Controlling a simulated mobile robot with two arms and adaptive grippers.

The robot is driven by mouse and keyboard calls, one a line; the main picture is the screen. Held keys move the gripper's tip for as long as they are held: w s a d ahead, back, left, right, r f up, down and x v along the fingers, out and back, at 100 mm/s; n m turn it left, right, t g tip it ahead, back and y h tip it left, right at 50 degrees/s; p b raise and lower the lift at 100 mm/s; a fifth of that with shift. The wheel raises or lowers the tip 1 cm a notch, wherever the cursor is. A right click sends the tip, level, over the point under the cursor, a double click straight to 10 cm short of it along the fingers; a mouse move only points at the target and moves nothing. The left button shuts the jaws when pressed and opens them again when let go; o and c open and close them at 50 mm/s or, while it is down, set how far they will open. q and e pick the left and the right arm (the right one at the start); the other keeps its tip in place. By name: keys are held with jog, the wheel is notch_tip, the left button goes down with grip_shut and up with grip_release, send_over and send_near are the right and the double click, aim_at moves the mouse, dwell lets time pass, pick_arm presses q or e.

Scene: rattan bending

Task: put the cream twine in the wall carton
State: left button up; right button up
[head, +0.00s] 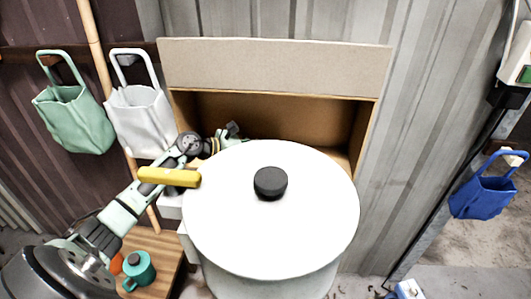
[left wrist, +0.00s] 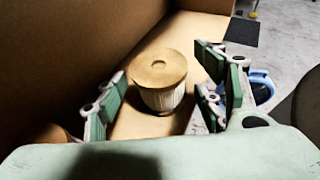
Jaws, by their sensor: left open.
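The wall carton (head: 275,68) is an open brown box against the metal wall, with its upper panel raised. In the left wrist view I see its inside wall (left wrist: 75,45) and floor. The cream twine (left wrist: 160,80), a short roll with a tan top and pale ribbed side, stands upright on the carton floor. My left gripper (head: 232,138) reaches into the carton's opening in the head view. In the left wrist view its fingers (left wrist: 163,100) are open, one on each side of the twine, with no clear contact. The twine is hidden in the head view. My right gripper is out of view.
A large white drum (head: 270,225) with a black knob stands before the carton, hiding its lower part. Green (head: 75,118) and white (head: 140,115) bags hang left, a blue bag (head: 487,193) right. A teal mug (head: 138,270) stands on a wooden top (head: 160,248).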

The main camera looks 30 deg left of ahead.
pick_arm(q)
jog(key=shift+r, duration=0.15)
jog(key=shift+s+a, duration=0.1)
jog(key=b+v, duration=0.4)
jog(key=v, duration=0.7)
jog(key=shift+s+a+r, duration=0.15)
jog(key=shift+s+a, duration=0.05)
jog(key=shift+s, duration=0.1)
